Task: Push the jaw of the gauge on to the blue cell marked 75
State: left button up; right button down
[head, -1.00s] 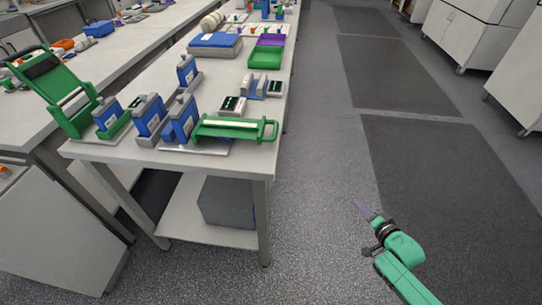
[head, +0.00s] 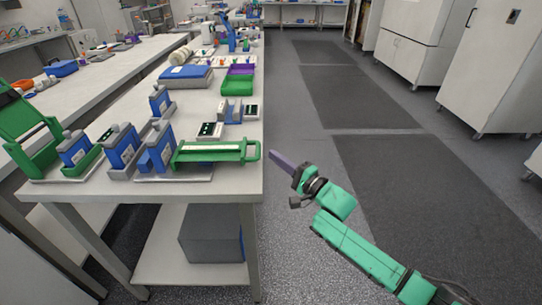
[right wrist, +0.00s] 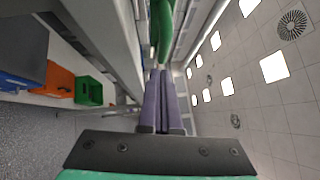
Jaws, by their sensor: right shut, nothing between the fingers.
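Several blue cells stand at the near end of the table: one at the left (head: 74,150), one beside it (head: 121,148), one (head: 160,138) by the gauge and one further back (head: 159,101). Their marks are too small to read, so I cannot tell which is 75. The green gauge (head: 192,156) with a pale bar lies at the near right corner, its end handle reaching the table's right edge. Its jaw cannot be clearly made out. My right gripper (head: 274,156) is shut and empty, just right of the handle, apart from it. Its purple fingers (right wrist: 165,105) are together in the right wrist view.
The table (head: 225,192) has a grey box (head: 212,235) on its lower shelf. Behind the gauge are small instruments (head: 211,130), green (head: 236,86) and purple trays and a blue case (head: 186,77). The aisle floor (head: 345,95) at the right is clear.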

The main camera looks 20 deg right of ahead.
aim_at(259, 157)
jog(key=shift+w+a+r, duration=0.15)
jog(key=shift+a+r, duration=0.1)
jog(key=shift+a, duration=0.6)
jog(key=shift+a, duration=0.1)
jog(key=a, duration=0.1)
jog(key=a+p, duration=0.1)
jog(key=shift+w+a, duration=0.35)
jog(key=shift+w, duration=0.05)
jog(key=shift+a, duration=0.2)
jog(key=shift+d, duration=0.15)
